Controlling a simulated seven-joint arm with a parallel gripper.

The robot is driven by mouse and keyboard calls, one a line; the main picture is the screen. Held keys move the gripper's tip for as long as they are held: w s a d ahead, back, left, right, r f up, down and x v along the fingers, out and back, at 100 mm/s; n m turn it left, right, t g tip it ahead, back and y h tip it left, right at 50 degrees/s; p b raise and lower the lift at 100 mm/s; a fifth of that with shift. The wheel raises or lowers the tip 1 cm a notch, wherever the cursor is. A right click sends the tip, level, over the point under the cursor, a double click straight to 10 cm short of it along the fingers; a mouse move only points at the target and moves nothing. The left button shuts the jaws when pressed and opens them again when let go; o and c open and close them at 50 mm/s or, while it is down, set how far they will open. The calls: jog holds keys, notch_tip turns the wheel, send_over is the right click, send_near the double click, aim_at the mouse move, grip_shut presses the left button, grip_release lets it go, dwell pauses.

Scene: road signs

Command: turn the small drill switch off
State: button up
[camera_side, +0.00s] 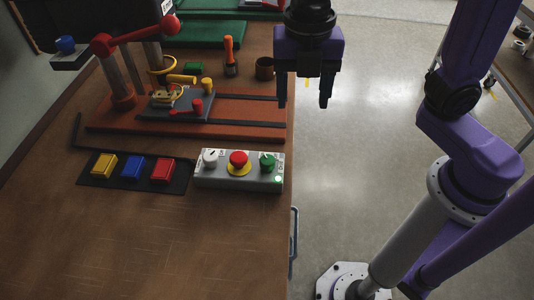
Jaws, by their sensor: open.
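A light grey control box (238,184) lies near the right edge of the wooden table. It carries a white rotary knob (210,158) at its left, a red mushroom button (238,159) on a yellow ring in the middle, and a green knob (267,161) at its right. A small green light glows below the green knob. I cannot tell which of these is the small drill switch; the lettering is too small to read. My gripper (304,96) is open and empty, pointing down just past the table's right edge, above and to the right of the box.
Yellow (104,167), blue (132,168) and red (163,170) blocks sit on a black mat left of the box. Behind stands a rust-coloured base (235,127) with a red-armed fixture. An orange-handled tool (229,50) and a brown cup (265,69) stand farther back. The front table is clear.

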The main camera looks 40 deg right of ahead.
aim_at(267, 160)
jog(key=w+a+r+n, duration=0.2)
jog(key=w+a+n, duration=0.2)
jog(key=a+n, duration=0.2)
jog(key=f, duration=1.1)
jog(key=d+f, duration=0.1)
jog(key=f, duration=0.5)
jog(key=shift+s+d+f, duration=0.1)
jog(key=shift+s+f, duration=0.2)
jog(key=shift+s, duration=0.05)
jog(key=c, duration=1)
